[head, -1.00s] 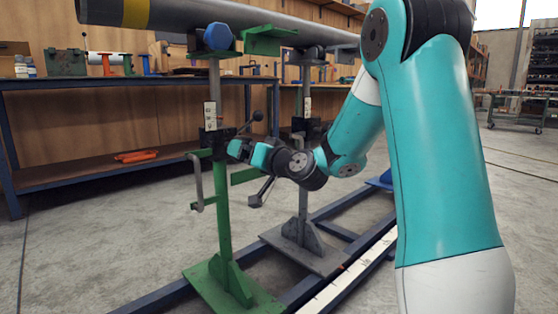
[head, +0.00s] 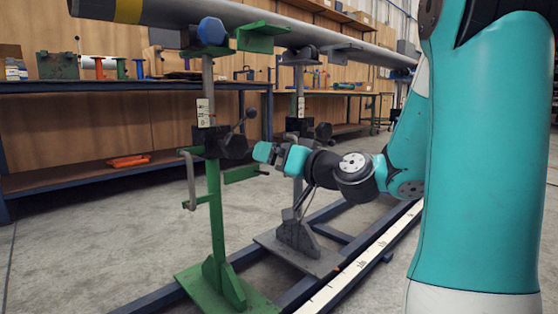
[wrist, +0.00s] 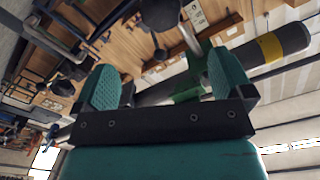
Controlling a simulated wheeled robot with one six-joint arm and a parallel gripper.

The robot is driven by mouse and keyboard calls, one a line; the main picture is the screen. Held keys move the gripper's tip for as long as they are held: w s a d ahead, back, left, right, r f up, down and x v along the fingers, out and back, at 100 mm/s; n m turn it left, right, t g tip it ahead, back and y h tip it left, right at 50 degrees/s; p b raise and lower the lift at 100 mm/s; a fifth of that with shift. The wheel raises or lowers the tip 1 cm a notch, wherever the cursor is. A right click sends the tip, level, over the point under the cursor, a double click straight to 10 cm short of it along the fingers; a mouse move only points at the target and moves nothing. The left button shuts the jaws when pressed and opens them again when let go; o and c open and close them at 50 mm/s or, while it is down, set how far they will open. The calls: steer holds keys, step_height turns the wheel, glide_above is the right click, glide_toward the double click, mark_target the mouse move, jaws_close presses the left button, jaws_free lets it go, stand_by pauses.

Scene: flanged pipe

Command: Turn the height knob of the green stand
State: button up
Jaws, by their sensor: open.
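The green stand (head: 216,215) stands upright left of centre in the head view, with a grey post and a scale label above its green column. A black faceted knob (head: 235,147) sits on the right of its black clamp block, beside a lever with a ball end (head: 250,113). My gripper (head: 261,152) is open and empty, just right of the knob in the picture; it appears apart from it. In the wrist view the teal finger pads (wrist: 165,82) are spread wide. A dark knob (wrist: 160,12) shows beyond them at the top, partly cut off.
A long grey pipe (head: 270,22) with a yellow band lies across the stands. A grey stand (head: 298,235) stands behind on the blue floor rails. A crank handle (head: 190,180) is on the green stand's left. A workbench (head: 130,88) runs behind. The floor at left is clear.

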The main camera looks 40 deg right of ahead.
steer(key=m+p, duration=1)
steer(key=m, duration=1.9)
glide_toward(238, 146)
steer(key=w+p, duration=0.6)
steer(key=w, duration=0.4)
steer(key=shift+w+a, duration=0.15)
steer(key=shift+w, duration=0.7)
